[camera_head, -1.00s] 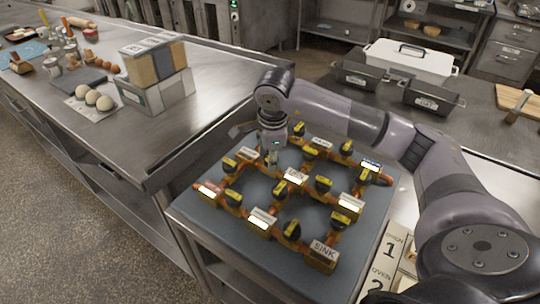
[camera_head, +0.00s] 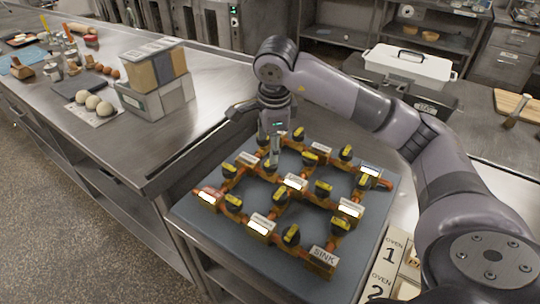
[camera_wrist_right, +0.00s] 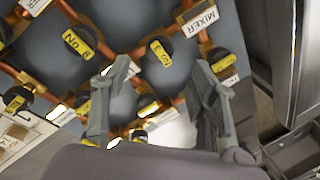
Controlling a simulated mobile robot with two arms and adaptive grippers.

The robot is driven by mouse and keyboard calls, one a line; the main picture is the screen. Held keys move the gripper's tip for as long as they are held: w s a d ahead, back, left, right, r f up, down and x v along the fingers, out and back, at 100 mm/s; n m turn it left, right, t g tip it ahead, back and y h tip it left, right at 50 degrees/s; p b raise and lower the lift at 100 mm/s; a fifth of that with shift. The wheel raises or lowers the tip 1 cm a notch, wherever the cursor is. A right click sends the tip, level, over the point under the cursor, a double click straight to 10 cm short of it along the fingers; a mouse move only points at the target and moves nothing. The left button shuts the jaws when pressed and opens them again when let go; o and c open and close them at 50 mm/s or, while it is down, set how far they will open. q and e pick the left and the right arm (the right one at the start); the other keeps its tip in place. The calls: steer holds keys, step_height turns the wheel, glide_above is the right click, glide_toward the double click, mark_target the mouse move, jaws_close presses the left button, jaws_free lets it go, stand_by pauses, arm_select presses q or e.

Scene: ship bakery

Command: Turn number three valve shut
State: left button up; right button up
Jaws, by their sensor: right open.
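The valve board (camera_head: 205,226) carries a grid of copper pipes, black valve knobs with yellow tags, and white name labels. My right gripper (camera_head: 271,165) is open above the back-left part of the board. In the right wrist view, its two fingers (camera_wrist_right: 162,76) are spread apart with nothing held. A black knob with a yellow tag (camera_wrist_right: 160,53) shows just beyond and between the fingertips; its number may be a 3 but is too small to be sure. Another valve, tagged No 8 (camera_wrist_right: 77,43), is to its left. My left gripper is not in view.
A MIXER label (camera_wrist_right: 199,19) is near the valve between my fingers. A SINK label (camera_head: 324,255) is at the board's front. A steel counter (camera_head: 203,116) with boxes (camera_head: 155,98) and eggs is to the left. A white lidded container (camera_head: 410,62) stands behind.

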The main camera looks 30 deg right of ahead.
steer(key=shift+v, duration=2.25)
